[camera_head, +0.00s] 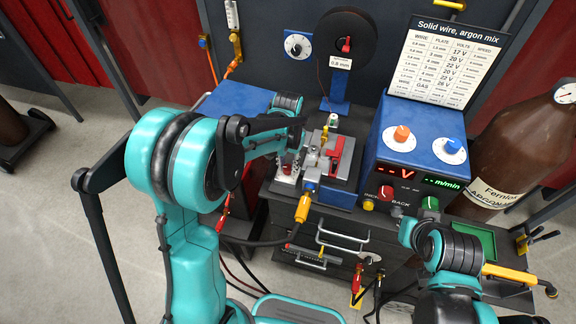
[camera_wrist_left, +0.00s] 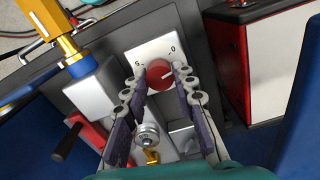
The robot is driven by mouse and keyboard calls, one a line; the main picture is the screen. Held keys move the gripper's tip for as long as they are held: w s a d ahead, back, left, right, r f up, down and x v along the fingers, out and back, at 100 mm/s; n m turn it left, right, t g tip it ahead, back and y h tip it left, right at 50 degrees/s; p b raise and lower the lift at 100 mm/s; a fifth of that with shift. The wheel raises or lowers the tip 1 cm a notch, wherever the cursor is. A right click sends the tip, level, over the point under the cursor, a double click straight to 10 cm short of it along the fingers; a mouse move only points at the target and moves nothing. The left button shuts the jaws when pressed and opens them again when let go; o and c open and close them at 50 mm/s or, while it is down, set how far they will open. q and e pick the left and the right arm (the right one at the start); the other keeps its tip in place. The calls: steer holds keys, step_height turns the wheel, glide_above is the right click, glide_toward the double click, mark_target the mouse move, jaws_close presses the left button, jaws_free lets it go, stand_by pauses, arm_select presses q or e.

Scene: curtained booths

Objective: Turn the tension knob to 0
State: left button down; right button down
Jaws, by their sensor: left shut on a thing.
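The red tension knob (camera_wrist_left: 159,75) sits on a white plate (camera_wrist_left: 146,54) with a 0 at its upper right and another mark, like a 5 or S, at its upper left. A pale line on the knob points right and slightly up, not clearly at the 0. My left gripper (camera_wrist_left: 160,82) has its two dark fingers on either side of the knob, shut on it. In the head view my left gripper (camera_head: 292,135) is over the wire feeder, and its fingertips are hard to make out. My right arm is at the lower right, its fingers not clear.
The blue welder (camera_head: 430,150) with orange and blue knobs stands right of the feeder. A black wire spool (camera_head: 346,50) is behind it. A brown gas cylinder (camera_head: 510,150) stands at the right. A yellow connector (camera_head: 303,207) and cable hang in front.

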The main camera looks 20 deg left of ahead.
mark_target(287, 167)
arm_select(q)
steer(key=n, duration=0.4)
steer(key=shift+n+b, duration=0.3)
steer(key=shift+n, duration=0.1)
stand_by(0.5)
steer(key=c, duration=1.2)
jaws_free()
steer(key=shift+r, duration=0.1)
step_height(287, 167, up, 12)
steer(key=shift+f, duration=0.1)
